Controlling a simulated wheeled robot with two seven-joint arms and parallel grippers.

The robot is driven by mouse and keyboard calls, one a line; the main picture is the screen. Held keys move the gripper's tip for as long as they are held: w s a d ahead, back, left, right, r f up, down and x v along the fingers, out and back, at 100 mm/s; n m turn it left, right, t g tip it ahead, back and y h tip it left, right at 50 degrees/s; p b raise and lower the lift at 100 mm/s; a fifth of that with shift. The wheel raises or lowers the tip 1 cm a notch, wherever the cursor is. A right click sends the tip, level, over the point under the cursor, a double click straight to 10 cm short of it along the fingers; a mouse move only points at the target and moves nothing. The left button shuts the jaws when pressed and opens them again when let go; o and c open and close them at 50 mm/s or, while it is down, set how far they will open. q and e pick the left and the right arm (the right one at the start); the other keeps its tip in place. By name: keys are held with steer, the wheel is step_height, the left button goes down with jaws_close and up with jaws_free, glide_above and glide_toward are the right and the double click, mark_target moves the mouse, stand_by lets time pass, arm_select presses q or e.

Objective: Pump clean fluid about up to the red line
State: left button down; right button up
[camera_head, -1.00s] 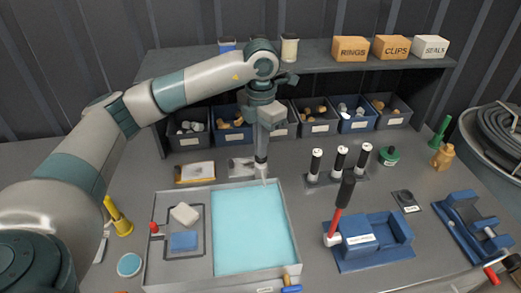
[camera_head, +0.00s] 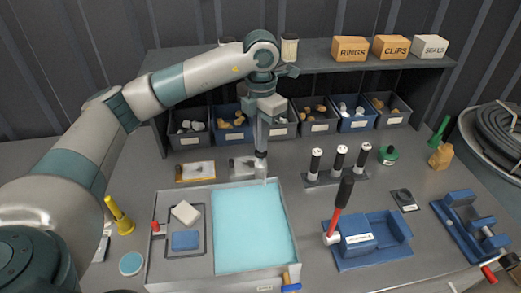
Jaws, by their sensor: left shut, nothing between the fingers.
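A red lever with a black grip (camera_head: 341,205) stands tilted at a blue fixture (camera_head: 395,250) to the right of the tray, apart from my gripper. I cannot make out a red fluid line. My right gripper is not in view.
A white block (camera_head: 186,212) and a blue block (camera_head: 184,240) lie in the tray's left part. Several black-handled posts (camera_head: 338,160) stand behind the blue fixture. Labelled bins (camera_head: 314,117) line the back under a shelf (camera_head: 320,61). A blue vise (camera_head: 470,225) stands at right.

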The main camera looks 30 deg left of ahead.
arm_select(q)
step_height(320, 180, up, 7)
steer(key=p, duration=0.3)
stand_by(0.5)
stand_by(0.5)
